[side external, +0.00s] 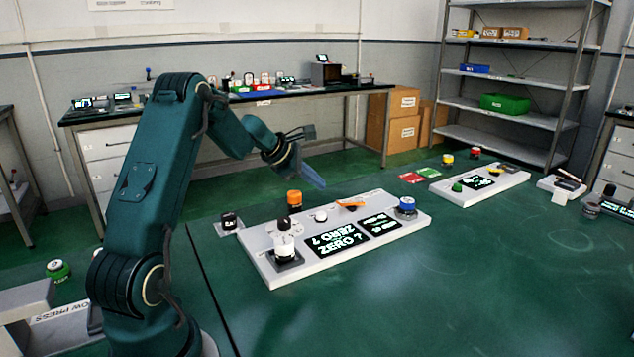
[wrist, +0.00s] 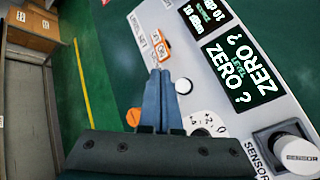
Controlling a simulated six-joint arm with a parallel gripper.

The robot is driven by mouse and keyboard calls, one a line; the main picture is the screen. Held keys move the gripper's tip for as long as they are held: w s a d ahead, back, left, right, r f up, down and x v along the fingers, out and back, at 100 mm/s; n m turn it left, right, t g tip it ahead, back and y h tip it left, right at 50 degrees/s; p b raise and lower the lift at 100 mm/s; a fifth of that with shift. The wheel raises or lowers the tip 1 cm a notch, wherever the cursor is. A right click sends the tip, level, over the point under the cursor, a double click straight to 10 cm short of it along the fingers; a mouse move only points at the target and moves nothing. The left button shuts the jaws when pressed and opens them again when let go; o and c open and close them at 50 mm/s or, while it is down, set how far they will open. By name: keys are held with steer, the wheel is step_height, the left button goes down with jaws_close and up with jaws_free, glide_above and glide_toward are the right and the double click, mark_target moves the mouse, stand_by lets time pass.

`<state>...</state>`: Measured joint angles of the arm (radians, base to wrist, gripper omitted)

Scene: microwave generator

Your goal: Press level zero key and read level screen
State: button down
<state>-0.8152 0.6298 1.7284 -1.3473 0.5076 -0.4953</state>
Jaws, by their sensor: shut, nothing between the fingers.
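A white instrument panel (side external: 265,262) lies on the green bench. Its level screen (side external: 338,240) reads "ZERO ?" in the side view and "ZERO LEVEL ?" in the wrist view (wrist: 240,68). A smaller screen (side external: 380,224) beside it reads "10 dBm SOURCE" in the wrist view. A round white button (side external: 320,216) is on the panel, and it also shows just right of my fingertips in the wrist view (wrist: 184,86). I cannot tell which control is the zero key. My gripper (side external: 318,182) is shut and empty, above the panel's far side.
A second panel (side external: 505,184) lies to the right.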

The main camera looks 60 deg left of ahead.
steer(key=shift+f, duration=2.45)
steer(key=shift+f, duration=0.4)
steer(key=shift+f, duration=0.55)
stand_by(0.8)
steer(key=shift+r, duration=0.95)
steer(key=shift+r, duration=0.15)
step_height(320, 180, up, 5)
steer(key=shift+f, duration=0.1)
stand_by(0.4)
